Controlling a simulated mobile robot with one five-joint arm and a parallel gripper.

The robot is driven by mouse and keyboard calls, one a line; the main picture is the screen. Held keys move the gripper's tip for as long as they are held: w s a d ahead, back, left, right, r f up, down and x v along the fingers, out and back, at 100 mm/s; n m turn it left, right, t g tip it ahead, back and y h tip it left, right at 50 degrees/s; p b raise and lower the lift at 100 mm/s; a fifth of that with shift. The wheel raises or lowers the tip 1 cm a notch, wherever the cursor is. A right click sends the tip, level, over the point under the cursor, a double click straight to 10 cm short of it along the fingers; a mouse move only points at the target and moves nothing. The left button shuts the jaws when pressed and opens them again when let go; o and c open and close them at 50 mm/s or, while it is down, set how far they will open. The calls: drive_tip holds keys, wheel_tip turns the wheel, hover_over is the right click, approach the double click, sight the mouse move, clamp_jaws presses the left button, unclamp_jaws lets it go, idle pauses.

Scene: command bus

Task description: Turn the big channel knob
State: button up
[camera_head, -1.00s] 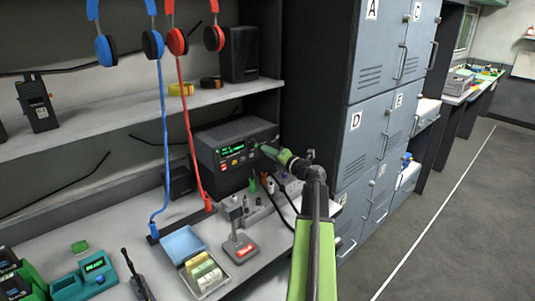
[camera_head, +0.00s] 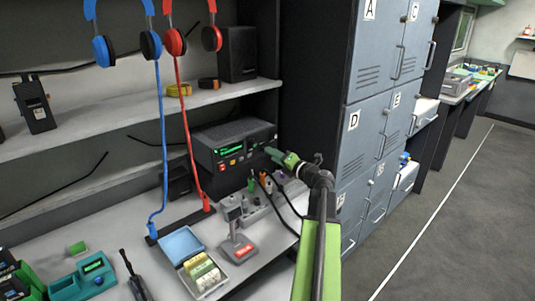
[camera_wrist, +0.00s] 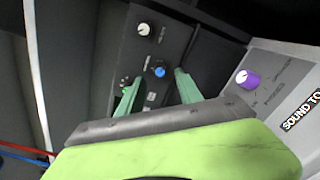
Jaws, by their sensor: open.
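The black radio (camera_head: 205,150) stands on the desk under the shelf, with a green display on its front. My gripper (camera_head: 268,153) is at the right end of its front panel and covers part of it. In the wrist view my gripper (camera_wrist: 158,90) is open, its green fingers apart. A blue-capped knob (camera_wrist: 160,71) on the dark panel shows between the fingers, with no clear contact. A white-capped knob (camera_wrist: 145,29) is farther up the same panel. The knob labels are too small to read, so I cannot tell for sure which is the channel knob.
A grey box with a purple knob (camera_wrist: 243,77) is right of the fingers in the wrist view. Below the radio are a desk microphone (camera_head: 237,245), small stands and black cables. Grey lockers (camera_head: 370,135) rise at right. Blue and red headphone cords hang at left.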

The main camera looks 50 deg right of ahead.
drive_tip(key=s+a, duration=0.1)
drive_tip(key=s, duration=1.2)
drive_tip(key=shift+r, duration=0.2)
